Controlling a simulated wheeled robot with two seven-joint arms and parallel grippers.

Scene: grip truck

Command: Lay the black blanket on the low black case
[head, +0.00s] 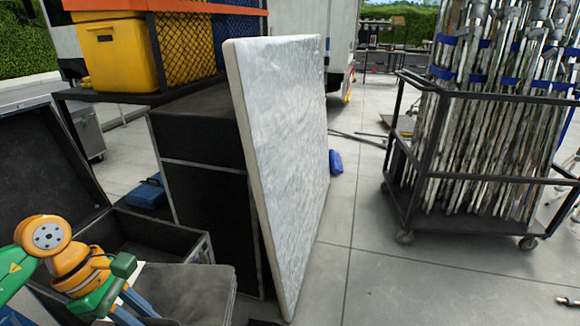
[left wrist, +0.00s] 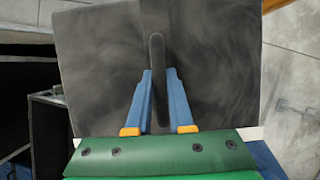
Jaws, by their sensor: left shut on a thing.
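The black blanket (head: 198,290) is a flat, dark grey folded piece at the bottom left of the head view. In the left wrist view the blanket (left wrist: 220,70) fills most of the picture, and a raised fold of it stands between the blue fingers. My left gripper (head: 138,304) is shut on that fold; it also shows in the left wrist view (left wrist: 158,85). An open, low black case (head: 205,247) with its lid up lies just behind the blanket. I cannot tell whether the blanket touches it. My right gripper is not in view.
A taller black case (head: 205,190) stands behind, with a large grey-white panel (head: 285,150) leaning on it. A shelf above holds a yellow crate (head: 115,55). A wheeled cart (head: 450,220) of metal stands is at right. The paved floor between panel and cart is mostly clear.

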